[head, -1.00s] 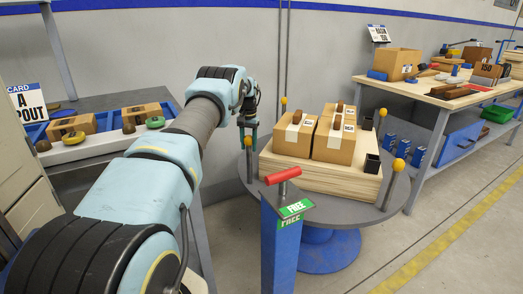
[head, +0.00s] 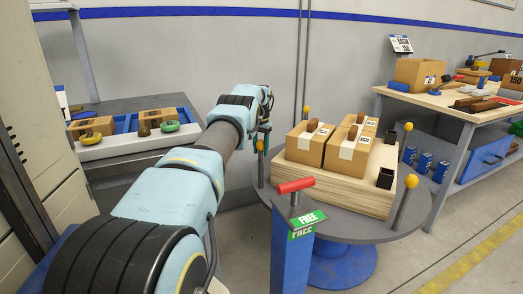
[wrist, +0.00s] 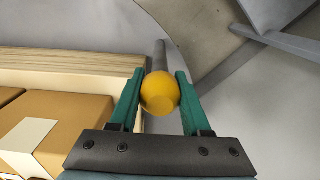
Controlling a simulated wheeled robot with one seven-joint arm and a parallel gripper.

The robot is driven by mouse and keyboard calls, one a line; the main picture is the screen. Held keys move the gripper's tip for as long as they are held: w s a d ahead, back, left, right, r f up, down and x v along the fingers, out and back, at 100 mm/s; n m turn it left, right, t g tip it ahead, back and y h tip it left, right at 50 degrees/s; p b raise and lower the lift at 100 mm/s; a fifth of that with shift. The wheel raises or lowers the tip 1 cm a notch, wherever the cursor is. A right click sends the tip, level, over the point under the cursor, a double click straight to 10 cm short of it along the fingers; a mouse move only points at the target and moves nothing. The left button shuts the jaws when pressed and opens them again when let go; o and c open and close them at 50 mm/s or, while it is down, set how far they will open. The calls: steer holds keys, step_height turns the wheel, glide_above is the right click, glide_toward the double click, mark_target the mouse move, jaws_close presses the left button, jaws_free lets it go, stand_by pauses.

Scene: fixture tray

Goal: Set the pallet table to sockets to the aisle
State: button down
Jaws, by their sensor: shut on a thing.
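The pallet table is a round grey turntable (head: 345,228) on a blue pedestal. It bears a pale wooden pallet (head: 340,195) with several cartons (head: 348,150). Two black square sockets, a near one (head: 385,178) and a far one (head: 391,138), are on the pallet's right side, the side toward the yellow floor line. Posts with yellow knobs stand around the rim. My gripper (head: 266,134) is at the left knob (head: 260,146). In the wrist view, my gripper's green fingers (wrist: 160,92) are shut around the yellow knob (wrist: 160,98), with the pallet (wrist: 75,62) at left.
A blue post (head: 292,250) with a red handle (head: 295,185) and a green FREE label stands before the table. A workbench (head: 450,108) is at right, a parts shelf (head: 130,138) at left. The yellow line (head: 478,248) crosses open floor at right.

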steer(key=shift+c, duration=1.8)
jaws_free()
step_height(320, 180, up, 11)
steer(key=p, duration=0.3)
steer(key=shift+f+p, duration=0.1)
steer(key=shift+p, duration=0.25)
